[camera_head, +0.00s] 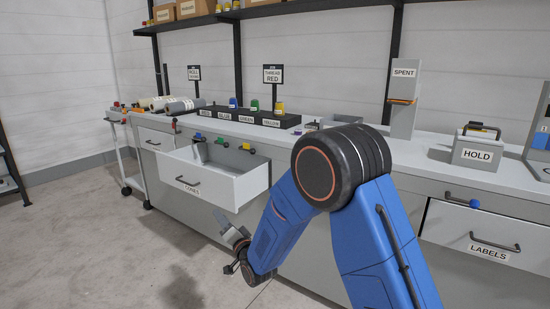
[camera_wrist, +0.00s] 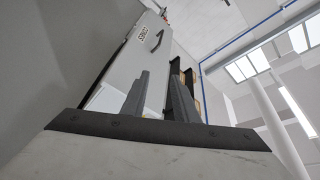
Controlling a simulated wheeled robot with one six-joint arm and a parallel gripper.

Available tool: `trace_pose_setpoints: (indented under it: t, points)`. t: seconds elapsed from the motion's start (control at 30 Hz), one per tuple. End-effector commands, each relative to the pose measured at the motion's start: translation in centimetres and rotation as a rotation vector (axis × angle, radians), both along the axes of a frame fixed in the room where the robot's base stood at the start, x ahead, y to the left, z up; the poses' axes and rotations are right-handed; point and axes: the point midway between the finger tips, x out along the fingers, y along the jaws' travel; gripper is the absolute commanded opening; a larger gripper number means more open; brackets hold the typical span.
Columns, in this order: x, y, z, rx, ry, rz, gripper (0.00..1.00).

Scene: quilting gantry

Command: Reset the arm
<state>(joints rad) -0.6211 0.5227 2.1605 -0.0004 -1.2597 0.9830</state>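My blue arm reaches down in front of the counter in the head view, bent at its large dark joint. My gripper (camera_head: 228,232) hangs low, below and in front of the pulled-out CONES drawer (camera_head: 241,188). In the wrist view the two dark fingers of my gripper (camera_wrist: 161,85) stand apart with nothing between them. The CONES drawer front (camera_wrist: 124,62) shows behind and above them.
The counter holds a black rack (camera_head: 250,119) of coloured spools, a SPENT post (camera_head: 403,105) and a HOLD box (camera_head: 478,150). The LABELS drawer (camera_head: 470,236) is at right. A small cart (camera_head: 125,150) stands at left. The floor (camera_head: 90,240) at front left is clear.

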Motion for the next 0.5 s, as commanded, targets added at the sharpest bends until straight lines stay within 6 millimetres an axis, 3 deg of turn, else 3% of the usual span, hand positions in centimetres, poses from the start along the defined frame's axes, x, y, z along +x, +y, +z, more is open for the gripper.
trace_pose_setpoints:
  t: [0.27, 0.5]
  points:
    - [0.7, -3.6, 2.4, -0.095, 0.03, -0.048, 0.27]
    - [0.6, -9.6, 5.3, -0.247, 0.088, -0.111, 0.27]
